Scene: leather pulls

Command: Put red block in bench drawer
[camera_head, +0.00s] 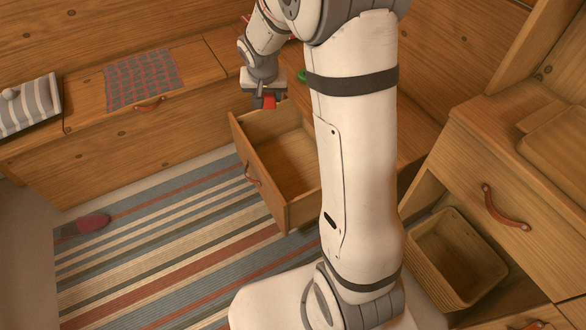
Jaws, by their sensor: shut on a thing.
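A red block (269,101) shows between the fingers of my gripper (263,99). My gripper points down and is shut on the block, at the back left edge of the open bench drawer. The bench drawer (249,163) is pulled out from the wooden bench, and the part of its inside that shows is empty. Its right part is hidden behind my arm. I cannot tell whether the block is directly over the drawer or over the bench behind it.
A checked cloth (143,79) and a striped cushion (28,105) lie on the bench at the left. A striped rug (165,255) covers the floor, with a dark red item (93,222) on it. A basket (447,255) sits low at the right. A green item (302,76) shows beside my arm.

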